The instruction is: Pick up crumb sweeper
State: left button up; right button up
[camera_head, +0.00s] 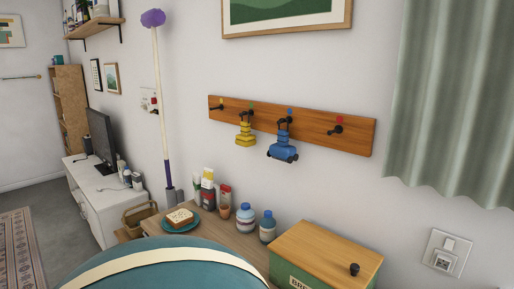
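A blue hand-held tool (284,149) with black wheels or a roller at its lower end hangs from a hook on the wooden wall rack (310,126). It looks like the crumb sweeper. A smaller yellow tool (245,138) hangs from the hook to its left and does not touch it. The hooks at the far left and far right of the rack are bare. Neither of my grippers shows in the head view.
Below the rack, a wooden counter holds toast on a teal plate (181,222), several bottles (267,227) and a wooden-lidded box (325,252). A purple-topped pole (160,100) stands left. A green curtain (450,100) hangs right. A rounded teal surface fills the bottom; its identity is unclear.

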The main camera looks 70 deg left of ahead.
aim_at(281, 150)
jog(key=u, duration=1.95)
jog(key=j+z, duration=0.1)
jog(key=z, duration=0.3)
jog(key=i+j+z, duration=0.1)
jog(key=z, duration=0.3)
jog(key=j+z, duration=0.15)
jog(key=z, duration=0.2)
jog(key=j+z, duration=0.15)
jog(key=z, duration=0.25)
jog(key=j+z, duration=0.2)
jog(key=j, duration=0.15)
jog(key=k+j+z, duration=0.2)
jog(key=j, duration=0.15)
jog(key=j+z, duration=0.15)
jog(key=j, duration=0.2)
jog(key=k+l, duration=0.05)
